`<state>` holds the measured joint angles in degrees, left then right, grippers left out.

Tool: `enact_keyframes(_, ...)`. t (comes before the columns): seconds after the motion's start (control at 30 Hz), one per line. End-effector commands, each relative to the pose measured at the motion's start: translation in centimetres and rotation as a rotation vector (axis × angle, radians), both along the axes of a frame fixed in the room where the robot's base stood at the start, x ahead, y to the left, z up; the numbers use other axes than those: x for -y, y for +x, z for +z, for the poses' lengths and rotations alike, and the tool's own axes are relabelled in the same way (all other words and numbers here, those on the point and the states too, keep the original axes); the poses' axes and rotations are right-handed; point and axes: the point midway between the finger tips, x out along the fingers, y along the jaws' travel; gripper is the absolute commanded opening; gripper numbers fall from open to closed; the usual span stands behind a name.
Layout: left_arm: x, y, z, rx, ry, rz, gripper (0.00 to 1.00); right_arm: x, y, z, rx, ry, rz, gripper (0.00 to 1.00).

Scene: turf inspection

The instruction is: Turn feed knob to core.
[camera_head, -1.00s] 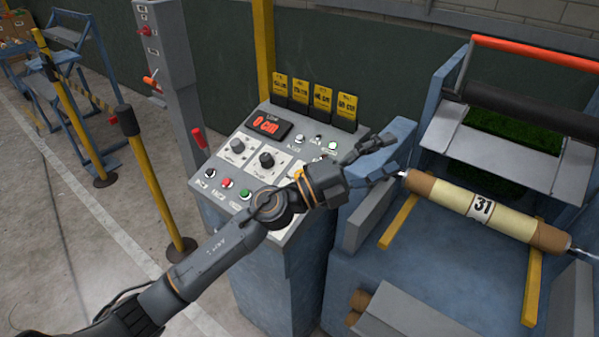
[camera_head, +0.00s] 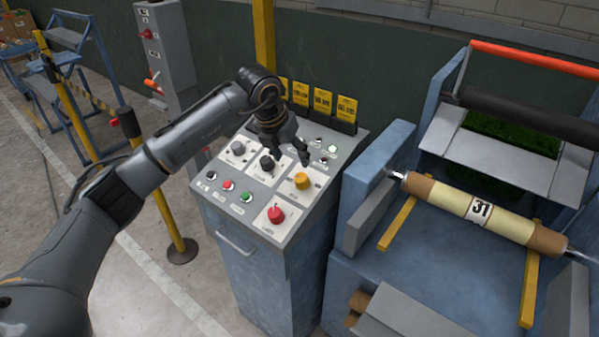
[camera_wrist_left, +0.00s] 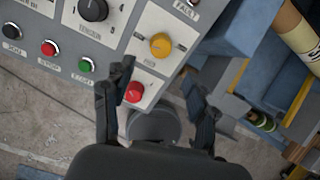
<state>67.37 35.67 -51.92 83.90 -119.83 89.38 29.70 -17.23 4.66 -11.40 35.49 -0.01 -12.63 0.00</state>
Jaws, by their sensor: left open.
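The control panel (camera_head: 222,185) on a blue cabinet carries several knobs and buttons. A yellow knob (camera_head: 302,181) sits on a white plate at its right side; it also shows in the left wrist view (camera_wrist_left: 161,44). Its label is too small to read, so I cannot tell for sure that it is the feed knob. A black knob (camera_head: 267,164) lies to its left and a red knob (camera_head: 276,213) in front. My left gripper (camera_head: 294,161) points down above the panel, open and empty, its fingers just behind the yellow knob in the picture. My right gripper is out of view.
Yellow tags (camera_head: 322,103) stand along the panel's back edge. A blue machine with a roll marked 31 (camera_head: 480,211) stands close on the right. A yellow post (camera_head: 163,205) stands to the left on the concrete floor.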

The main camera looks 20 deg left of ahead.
Motion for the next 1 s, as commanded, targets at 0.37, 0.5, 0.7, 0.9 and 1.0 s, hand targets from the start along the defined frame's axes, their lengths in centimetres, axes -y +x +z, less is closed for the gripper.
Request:
enact_keyframes(0.37, 1.0, 2.7, -6.8, -0.002, -0.003, 0.000, 0.58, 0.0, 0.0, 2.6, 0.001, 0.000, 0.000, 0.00)
enact_keyframes(0.5, 1.2, 3.3, -8.2, -0.001, -0.003, -0.001, 0.58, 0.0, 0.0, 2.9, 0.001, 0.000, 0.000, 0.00)
enact_keyframes(0.7, 1.3, 3.5, -8.9, 0.001, -0.002, -0.003, 0.58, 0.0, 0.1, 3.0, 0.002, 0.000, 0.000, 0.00)
enact_keyframes(0.9, 1.3, 3.5, -8.9, 0.001, -0.002, -0.003, 0.56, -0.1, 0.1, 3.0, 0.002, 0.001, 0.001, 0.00)
enact_keyframes(1.0, 1.3, 3.5, -8.9, 0.001, -0.002, -0.003, 0.35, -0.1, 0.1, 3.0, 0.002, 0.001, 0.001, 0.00)
